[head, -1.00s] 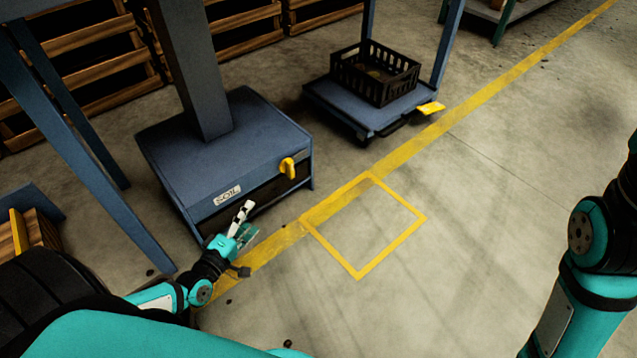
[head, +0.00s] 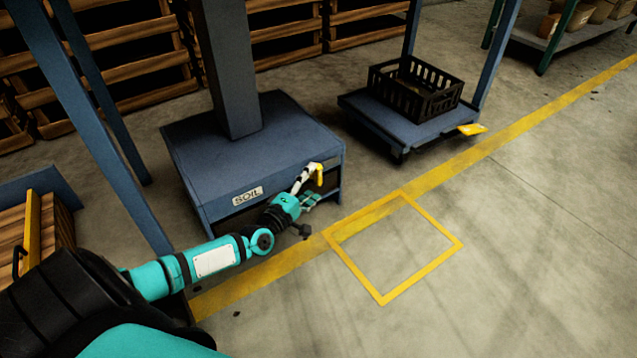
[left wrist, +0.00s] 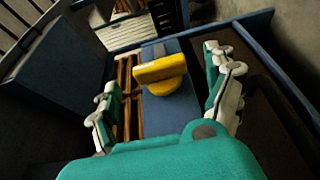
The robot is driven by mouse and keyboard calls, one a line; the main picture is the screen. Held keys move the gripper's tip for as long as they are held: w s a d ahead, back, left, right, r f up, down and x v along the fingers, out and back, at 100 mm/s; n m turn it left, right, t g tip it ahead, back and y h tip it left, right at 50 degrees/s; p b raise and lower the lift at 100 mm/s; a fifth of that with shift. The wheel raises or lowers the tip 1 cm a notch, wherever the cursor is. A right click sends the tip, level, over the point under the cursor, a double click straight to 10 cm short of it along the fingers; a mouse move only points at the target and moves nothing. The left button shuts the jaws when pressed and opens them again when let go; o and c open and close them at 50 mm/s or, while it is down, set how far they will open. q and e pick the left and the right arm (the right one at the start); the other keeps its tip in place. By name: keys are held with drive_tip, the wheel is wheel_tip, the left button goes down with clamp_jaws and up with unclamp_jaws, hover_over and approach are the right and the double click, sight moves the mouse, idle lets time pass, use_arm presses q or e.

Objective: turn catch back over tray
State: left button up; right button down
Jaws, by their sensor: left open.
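The yellow catch (head: 319,175) is on the front of the blue box marked SOIL (head: 247,195), near its right end. In the left wrist view, the catch (left wrist: 160,72) is a yellow knob with a flat bar lying roughly across the picture. My left gripper (head: 308,188) is open at the box front, and in the head view its fingers partly cover the catch. In the wrist view the catch stands between and beyond the two spread fingers, with no clear contact. The tray is not clearly seen; the dark front opening is mostly behind my gripper. My right gripper is out of view.
A black crate (head: 415,90) stands on a blue platform (head: 365,112) with a yellow pedal-like piece (head: 472,129) behind right. A blue post rises from the SOIL box. A yellow floor square (head: 452,247) lies to the right on open floor.

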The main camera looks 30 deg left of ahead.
sight(316, 178)
use_arm(q)
drive_tip(key=shift+w+b, duration=0.6)
drive_tip(key=shift+w, duration=1.3)
